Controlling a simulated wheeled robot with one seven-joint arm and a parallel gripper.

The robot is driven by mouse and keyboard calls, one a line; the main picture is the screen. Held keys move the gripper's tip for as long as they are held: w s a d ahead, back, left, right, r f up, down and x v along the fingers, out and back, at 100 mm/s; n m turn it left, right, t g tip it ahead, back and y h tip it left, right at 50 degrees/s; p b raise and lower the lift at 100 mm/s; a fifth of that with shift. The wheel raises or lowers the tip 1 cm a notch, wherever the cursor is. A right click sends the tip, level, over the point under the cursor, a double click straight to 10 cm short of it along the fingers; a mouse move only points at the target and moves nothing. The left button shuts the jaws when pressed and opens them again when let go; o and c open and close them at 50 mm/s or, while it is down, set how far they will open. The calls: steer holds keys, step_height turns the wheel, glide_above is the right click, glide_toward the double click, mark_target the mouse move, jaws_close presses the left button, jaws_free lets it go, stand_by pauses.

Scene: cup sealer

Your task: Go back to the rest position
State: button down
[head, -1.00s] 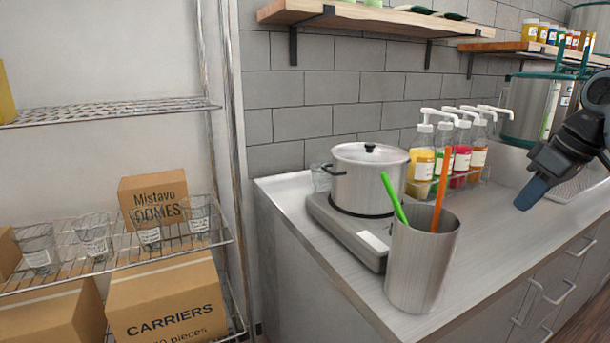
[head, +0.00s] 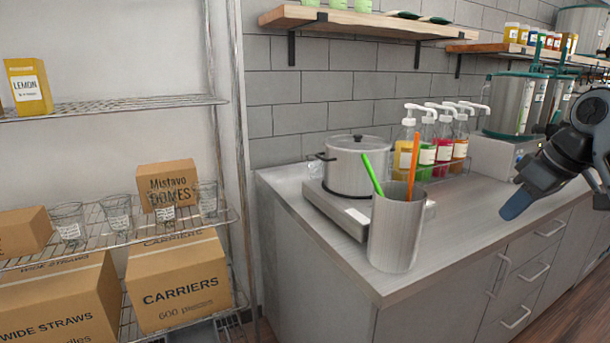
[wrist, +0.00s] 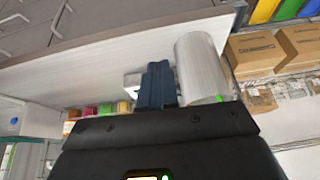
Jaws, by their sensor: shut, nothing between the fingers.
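My gripper (head: 519,203) is at the right of the head view, above the counter's front edge. Its dark blue fingers are together with nothing between them. In the wrist view the closed fingers (wrist: 157,84) show in the middle. My gripper is apart from the counter things and holds nothing. The metal cup (head: 396,236) with a green straw and an orange straw stands on the counter's near corner, left of my gripper. It also shows in the wrist view (wrist: 198,65), just right of the fingers.
The counter (head: 462,211) carries a pot (head: 350,168) on a hot plate and several pump bottles (head: 426,146). A wire rack (head: 228,218) at left holds clear cups and a carriers box (head: 180,282). Drawer handles stick out below the counter (head: 516,318).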

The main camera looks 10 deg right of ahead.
steer(key=a+f+m+t+y, duration=0.2)
steer(key=a+f+t, duration=0.2)
steer(key=a+f, duration=1.2)
steer(key=s+a+f+m+t+h, duration=0.1)
steer(key=s+a+f+m, duration=0.1)
steer(key=s+a+f, duration=0.4)
steer(key=s+a+f+m+t, duration=0.1)
steer(key=s+a+f, duration=0.1)
steer(key=s+f, duration=0.4)
steer(key=s+a+r+m+t+h, duration=0.1)
steer(key=s+a+m+t+h, duration=0.15)
steer(key=s, duration=1.95)
steer(key=s+d+r+n+t, duration=0.1)
steer(key=s+d+r+n, duration=0.2)
steer(key=s+r, duration=0.8)
steer(key=v, duration=0.3)
steer(key=shift+f, duration=0.25)
